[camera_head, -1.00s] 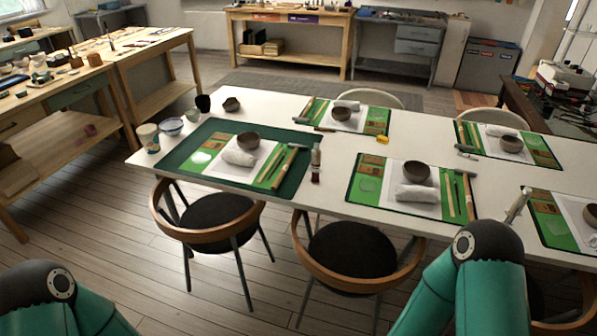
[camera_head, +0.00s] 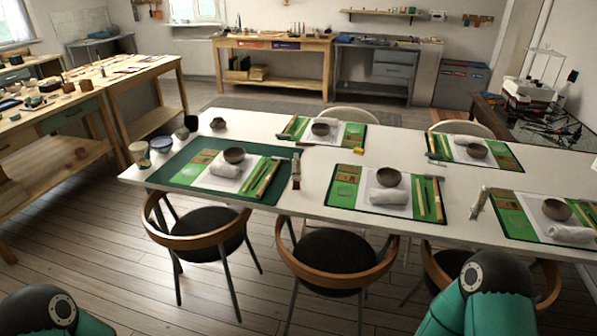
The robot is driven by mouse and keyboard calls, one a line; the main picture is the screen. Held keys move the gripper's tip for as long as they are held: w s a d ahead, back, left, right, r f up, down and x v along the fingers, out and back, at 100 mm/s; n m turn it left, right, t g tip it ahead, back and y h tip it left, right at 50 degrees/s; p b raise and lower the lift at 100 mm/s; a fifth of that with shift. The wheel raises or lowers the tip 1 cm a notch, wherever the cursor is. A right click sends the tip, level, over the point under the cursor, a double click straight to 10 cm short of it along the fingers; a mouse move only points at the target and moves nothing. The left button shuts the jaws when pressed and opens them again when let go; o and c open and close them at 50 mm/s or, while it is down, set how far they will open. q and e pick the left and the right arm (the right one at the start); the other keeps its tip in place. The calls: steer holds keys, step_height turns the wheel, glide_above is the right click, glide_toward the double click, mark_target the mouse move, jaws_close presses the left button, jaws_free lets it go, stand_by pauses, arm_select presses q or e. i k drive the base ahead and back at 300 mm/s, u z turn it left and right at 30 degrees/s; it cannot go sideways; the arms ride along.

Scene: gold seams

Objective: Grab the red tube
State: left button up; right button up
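A small upright-looking tube (camera_head: 296,170) with a pale upper part and a dark reddish-brown lower end is on the white table (camera_head: 315,172), at the right edge of the dark green mat (camera_head: 172,173). It is too small to tell its exact colour or markings. A second, paler tube (camera_head: 480,203) is further right, between two place settings. Neither gripper is in view. Only teal and black parts of my arms show at the bottom left and bottom right, well short of the tubes.
Dark chairs (camera_head: 325,258) with wooden backs line the near table side. Mats hold bowls (camera_head: 234,155), rolled white cloths (camera_head: 388,196) and tools. Cups stand at the table's left end. A wooden workbench (camera_head: 60,125) is at left; floor (camera_head: 120,240) between is clear.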

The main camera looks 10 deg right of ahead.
mark_target(296, 173)
steer(key=z, duration=0.05)
steer(key=i, duration=0.9)
steer(key=u, duration=0.1)
